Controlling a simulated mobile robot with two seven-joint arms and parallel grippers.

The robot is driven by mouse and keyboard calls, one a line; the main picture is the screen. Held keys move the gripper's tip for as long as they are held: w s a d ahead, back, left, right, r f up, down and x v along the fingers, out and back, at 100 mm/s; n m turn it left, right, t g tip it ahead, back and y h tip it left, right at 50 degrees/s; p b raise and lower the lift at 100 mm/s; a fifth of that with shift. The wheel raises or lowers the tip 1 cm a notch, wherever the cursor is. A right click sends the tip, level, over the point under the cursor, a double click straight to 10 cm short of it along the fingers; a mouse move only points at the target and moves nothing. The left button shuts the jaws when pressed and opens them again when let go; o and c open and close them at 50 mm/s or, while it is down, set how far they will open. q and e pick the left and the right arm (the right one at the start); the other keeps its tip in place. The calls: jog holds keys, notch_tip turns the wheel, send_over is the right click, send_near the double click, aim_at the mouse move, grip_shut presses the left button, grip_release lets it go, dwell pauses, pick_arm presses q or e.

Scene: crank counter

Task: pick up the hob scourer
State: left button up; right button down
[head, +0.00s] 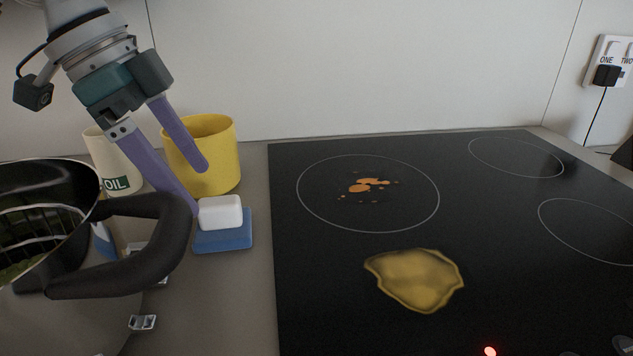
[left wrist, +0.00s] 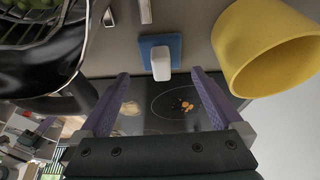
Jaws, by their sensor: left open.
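The hob scourer appears to be the blue pad (head: 223,238) with a white block (head: 220,212) on top, lying on the counter just left of the hob. In the left wrist view the blue pad (left wrist: 173,42) and white block (left wrist: 161,64) show ahead, between the lines of the fingers. My left gripper (head: 198,188) is open and empty, tilted down above and behind the block. In the left wrist view its purple fingertips (left wrist: 160,76) are spread wide with nothing between them.
A yellow pot (head: 222,150) stands close behind the scourer, and an OIL container (head: 113,160) is behind left. A large pan with a black handle (head: 170,240) is at the front left. The black hob (head: 330,300) has orange bits (head: 368,185) and a yellowish stain (head: 415,280).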

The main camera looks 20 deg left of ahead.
aim_at(214, 201)
pick_arm(q)
jog(key=x, duration=0.6)
jog(key=shift+w+d+f, duration=0.25)
jog(key=shift+w, duration=0.05)
jog(key=shift+c, duration=0.2)
jog(key=c, duration=1.1)
jog(key=shift+r, duration=0.1)
notch_tip(214, 201, up, 10)
jog(key=shift+p, duration=0.3)
